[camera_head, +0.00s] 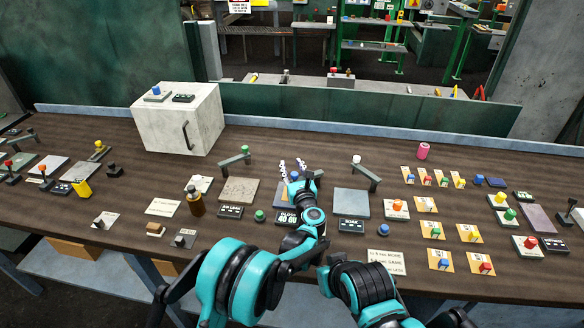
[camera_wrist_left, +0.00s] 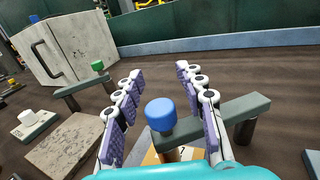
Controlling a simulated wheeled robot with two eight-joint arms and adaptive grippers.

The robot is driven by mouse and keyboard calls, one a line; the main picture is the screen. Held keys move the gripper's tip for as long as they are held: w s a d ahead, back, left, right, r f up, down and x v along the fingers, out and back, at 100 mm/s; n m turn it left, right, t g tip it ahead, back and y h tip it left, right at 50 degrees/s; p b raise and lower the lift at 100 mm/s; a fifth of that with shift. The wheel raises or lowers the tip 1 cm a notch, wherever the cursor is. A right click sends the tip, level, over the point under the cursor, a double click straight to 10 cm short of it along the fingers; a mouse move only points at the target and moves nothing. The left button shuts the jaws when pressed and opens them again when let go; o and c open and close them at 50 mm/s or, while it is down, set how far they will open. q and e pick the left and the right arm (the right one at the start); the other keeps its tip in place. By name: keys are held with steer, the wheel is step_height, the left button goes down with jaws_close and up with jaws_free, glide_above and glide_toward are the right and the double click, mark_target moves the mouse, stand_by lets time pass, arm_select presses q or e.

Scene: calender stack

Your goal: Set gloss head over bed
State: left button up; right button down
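The gloss head's grey swing arm with a blue knob (camera_head: 294,175) is at the middle of the bench, largely hidden by my gripper in the head view. In the left wrist view the blue knob (camera_wrist_left: 160,113) stands on the near end of the grey bar (camera_wrist_left: 225,116), with a post at its right. My left gripper (camera_wrist_left: 155,85) is open, its fingers apart on either side of the knob with visible gaps. In the head view my left gripper (camera_head: 293,168) reaches over the gloss bed (camera_head: 279,190). A patterned card shows below the knob. My right gripper is not in view.
A brown bottle (camera_head: 195,201), a concrete box (camera_head: 178,118) and several cards with coloured blocks occupy the bench.

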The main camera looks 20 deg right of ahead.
arm_select(q)
step_height(320, 180, up, 10)
stand_by(0.6)
steer(key=s+a+r+m+g+h, duration=0.1)
steer(key=s+a+r+m+h, duration=0.25)
steer(key=a+r+m, duration=0.45)
steer(key=s+a+r+m+h, duration=0.3)
steer(key=s+a+r+m, duration=0.15)
steer(key=m, duration=0.55)
steer(key=s+a+f+m+g+y, duration=0.2)
steer(key=s+a+f+m, duration=0.4)
steer(key=s, duration=0.4)
steer(key=s+a+f+m+g+y, duration=0.2)
steer(key=s+a+f+m+g, duration=0.2)
steer(key=s+a, duration=0.7)
steer(key=s+a+f+m+g+y, duration=0.3)
steer(key=s+a+f+m+g, duration=0.1)
steer(key=s+a+f+m, duration=0.3)
steer(key=s+a+f, duration=0.2)
steer(key=s+f, duration=0.1)
steer(key=f, duration=0.1)
steer(key=shift+s+f+m, duration=0.3)
steer(key=shift+s+m, duration=0.1)
